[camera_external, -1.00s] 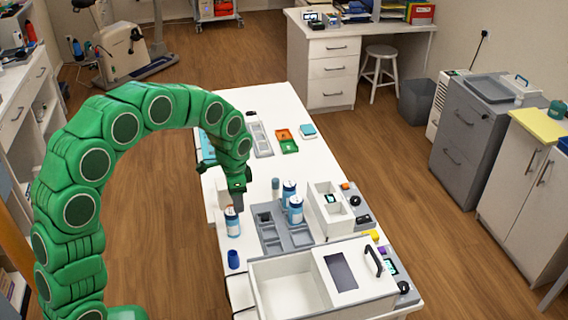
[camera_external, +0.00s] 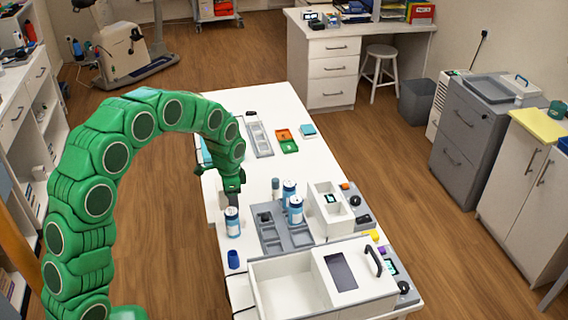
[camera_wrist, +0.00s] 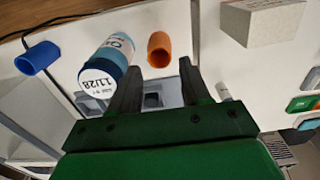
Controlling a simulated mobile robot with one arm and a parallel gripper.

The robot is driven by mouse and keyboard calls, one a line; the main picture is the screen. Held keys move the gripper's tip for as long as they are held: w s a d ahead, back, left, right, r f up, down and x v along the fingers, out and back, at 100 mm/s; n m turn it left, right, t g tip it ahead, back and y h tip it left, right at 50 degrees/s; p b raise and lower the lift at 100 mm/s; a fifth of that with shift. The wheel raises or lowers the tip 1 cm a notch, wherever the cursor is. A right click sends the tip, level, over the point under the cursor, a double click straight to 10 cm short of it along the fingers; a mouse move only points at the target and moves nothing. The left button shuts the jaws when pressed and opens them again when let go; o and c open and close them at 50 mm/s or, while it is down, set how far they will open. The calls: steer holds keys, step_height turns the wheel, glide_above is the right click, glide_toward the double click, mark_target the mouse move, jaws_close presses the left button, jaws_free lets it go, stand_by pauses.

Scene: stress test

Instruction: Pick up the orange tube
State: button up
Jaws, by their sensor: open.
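In the wrist view the orange tube (camera_wrist: 159,48) stands out just beyond the fingertips, between them in the picture, with its open end showing. My gripper (camera_wrist: 160,67) is open, with nothing seen gripped between its fingers. A blue-and-white bottle (camera_wrist: 112,54) is close to the left finger in that view. In the external view my gripper (camera_external: 233,197) is low over the white table, just behind the same bottle (camera_external: 232,222). I cannot make out the orange tube there; the arm or bottle may hide it.
A blue tube (camera_wrist: 37,58) lies left of the bottle in the wrist view; it also shows in the external view (camera_external: 233,259). A pale block (camera_wrist: 262,22) is at the upper right. More bottles (camera_external: 295,209) stand by a grey tray (camera_external: 270,241). A white box (camera_external: 275,291) is in front.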

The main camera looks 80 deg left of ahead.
steer(key=f, duration=0.4)
steer(key=shift+s+f, duration=0.4)
steer(key=c, duration=0.8)
steer(key=shift+r, duration=0.1)
